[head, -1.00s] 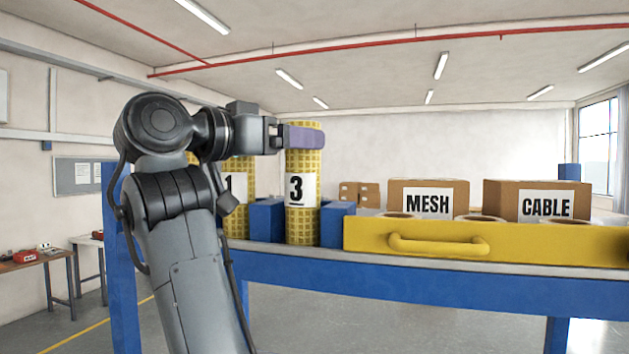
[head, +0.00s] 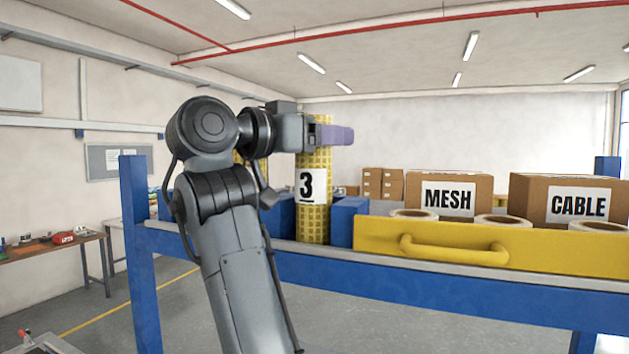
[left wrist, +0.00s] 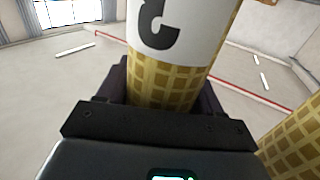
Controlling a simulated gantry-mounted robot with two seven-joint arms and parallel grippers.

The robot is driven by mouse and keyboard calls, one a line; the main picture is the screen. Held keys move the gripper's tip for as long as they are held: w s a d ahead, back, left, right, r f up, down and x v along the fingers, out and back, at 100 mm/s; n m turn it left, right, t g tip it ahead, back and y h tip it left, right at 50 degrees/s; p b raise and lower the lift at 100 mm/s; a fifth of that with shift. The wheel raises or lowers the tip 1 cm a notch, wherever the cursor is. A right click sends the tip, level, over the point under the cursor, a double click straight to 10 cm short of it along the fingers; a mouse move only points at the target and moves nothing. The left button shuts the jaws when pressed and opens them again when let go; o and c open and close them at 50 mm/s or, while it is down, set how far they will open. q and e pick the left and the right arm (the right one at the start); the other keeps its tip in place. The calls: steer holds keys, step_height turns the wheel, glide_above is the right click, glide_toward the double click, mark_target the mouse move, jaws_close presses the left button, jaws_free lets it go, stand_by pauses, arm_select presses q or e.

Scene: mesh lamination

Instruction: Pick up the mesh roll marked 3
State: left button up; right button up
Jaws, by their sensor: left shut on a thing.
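The yellow mesh roll marked 3 (head: 313,222) stands upright on the blue rack, between two blue blocks. Its white label faces me. My left gripper (head: 326,135) is shut on this roll near its top, coming from the left, with its purple-grey finger across the front. In the left wrist view the roll (left wrist: 160,86) fills the space between the dark fingers, and its label looks upside down. I cannot tell whether its bottom touches the shelf. My right gripper is not in view.
A yellow drawer front (head: 480,238) with a handle stands right of the roll, with pale rolls behind it. Boxes marked MESH (head: 449,188) and CABLE (head: 570,200) stand farther back. Another yellow roll (left wrist: 295,140) is close by in the left wrist view.

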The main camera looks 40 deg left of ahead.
arm_select(q)
steer(key=c, duration=0.6)
steer(key=shift+r, duration=0.2)
